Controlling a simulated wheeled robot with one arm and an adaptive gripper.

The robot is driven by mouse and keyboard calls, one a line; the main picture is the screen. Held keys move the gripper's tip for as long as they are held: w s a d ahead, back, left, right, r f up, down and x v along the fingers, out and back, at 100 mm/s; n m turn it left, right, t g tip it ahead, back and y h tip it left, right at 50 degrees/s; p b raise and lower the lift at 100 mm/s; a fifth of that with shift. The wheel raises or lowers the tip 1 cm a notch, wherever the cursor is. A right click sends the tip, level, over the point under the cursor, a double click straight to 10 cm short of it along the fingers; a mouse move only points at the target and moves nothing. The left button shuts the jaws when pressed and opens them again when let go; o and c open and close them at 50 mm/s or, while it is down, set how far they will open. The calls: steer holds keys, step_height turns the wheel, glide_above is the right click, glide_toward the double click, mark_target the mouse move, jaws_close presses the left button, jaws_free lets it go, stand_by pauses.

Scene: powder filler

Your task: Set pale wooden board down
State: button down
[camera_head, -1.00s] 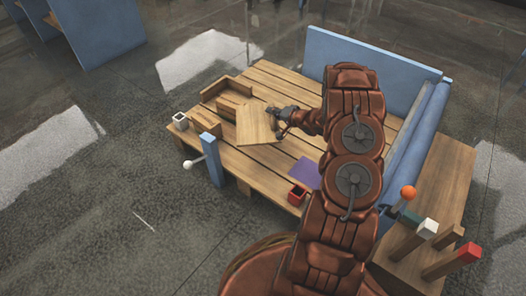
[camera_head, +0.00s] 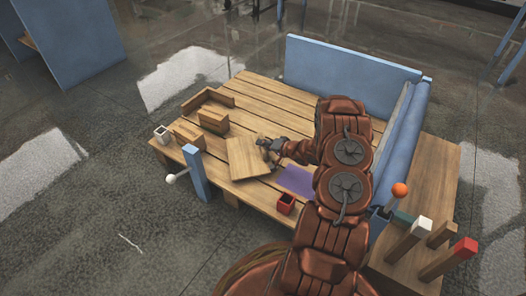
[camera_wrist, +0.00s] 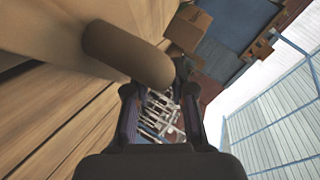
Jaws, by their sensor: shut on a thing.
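The pale wooden board (camera_head: 246,157) is a flat, light square panel held over the slatted wooden table (camera_head: 262,96) in the head view. My gripper (camera_head: 268,146) is at the board's right edge and shut on it. In the wrist view, a brown rounded handle-like piece (camera_wrist: 128,54) on the board runs to between the fingers of my gripper (camera_wrist: 160,100). The board's pale face (camera_wrist: 60,22) fills the upper left there. I cannot tell whether the board touches the table.
Wooden blocks (camera_head: 213,121) and a white cup (camera_head: 161,134) stand left of the board. A blue post (camera_head: 195,172) is at the front edge. A purple mat (camera_head: 296,180) and red cup (camera_head: 286,204) lie to the right. Blue panels (camera_head: 350,68) wall the back.

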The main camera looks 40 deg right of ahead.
step_height(320, 180, down, 2)
steer(key=shift+f+b, duration=0.25)
steer(key=shift+b, duration=0.1)
steer(key=c, duration=1)
jaws_free()
